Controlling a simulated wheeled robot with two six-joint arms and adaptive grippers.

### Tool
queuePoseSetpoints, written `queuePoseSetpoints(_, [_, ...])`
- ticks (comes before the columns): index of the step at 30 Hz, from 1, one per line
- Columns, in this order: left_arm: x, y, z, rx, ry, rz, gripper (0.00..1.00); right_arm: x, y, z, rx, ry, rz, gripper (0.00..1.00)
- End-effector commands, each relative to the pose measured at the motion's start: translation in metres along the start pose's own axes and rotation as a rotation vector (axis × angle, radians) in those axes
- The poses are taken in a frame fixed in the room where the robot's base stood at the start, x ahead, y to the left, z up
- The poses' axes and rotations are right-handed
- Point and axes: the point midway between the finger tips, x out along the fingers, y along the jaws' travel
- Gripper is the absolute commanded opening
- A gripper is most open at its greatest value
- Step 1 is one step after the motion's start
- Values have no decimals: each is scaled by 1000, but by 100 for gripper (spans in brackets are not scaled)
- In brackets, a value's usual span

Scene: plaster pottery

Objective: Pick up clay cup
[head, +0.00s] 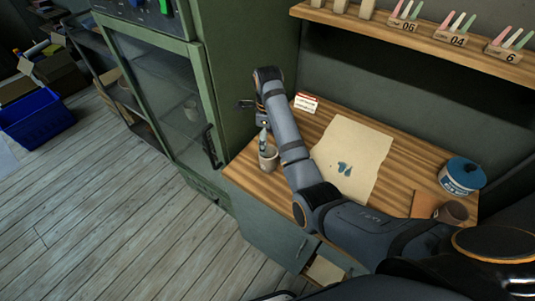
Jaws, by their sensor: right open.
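A small pale clay-coloured cup (268,159) stands upright near the left front corner of the wooden worktop (240,171). My right arm reaches in from the lower right, and its wrist bends down above this cup. My right gripper (264,138) is open, pointing down at the cup's mouth. Its fingers are small and partly hidden, so I cannot tell whether they touch the cup. A second, dark brown cup (455,212) is at the right end of the worktop, apart from the gripper. My left gripper is not in view.
A paper sheet (360,140) with blue marks lies mid-worktop. A blue-lidded tin (463,175) stands at right; a small white-and-red card (306,102) is behind. A green glass-door cabinet (166,85) stands left, near the arm. A shelf (400,30) overhangs the back.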

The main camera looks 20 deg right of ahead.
Motion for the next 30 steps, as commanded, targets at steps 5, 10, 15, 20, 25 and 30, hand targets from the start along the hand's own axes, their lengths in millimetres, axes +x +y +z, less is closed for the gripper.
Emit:
queuePoseSetpoints(5, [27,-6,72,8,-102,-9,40,35,0,0,-1,1,0,86])
queuePoseSetpoints(10, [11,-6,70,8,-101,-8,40,49,0,0,-1,1,0,86])
queuePoseSetpoints(15, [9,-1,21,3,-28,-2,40,59,-1,0,-1,3,3,86])
queuePoseSetpoints(20, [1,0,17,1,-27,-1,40,88,-3,0,-2,3,2,86])
queuePoseSetpoints(25, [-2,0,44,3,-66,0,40,102,-3,1,-2,1,0,86])
queuePoseSetpoints(30, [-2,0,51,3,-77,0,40,102,-3,1,-2,0,-1,86])
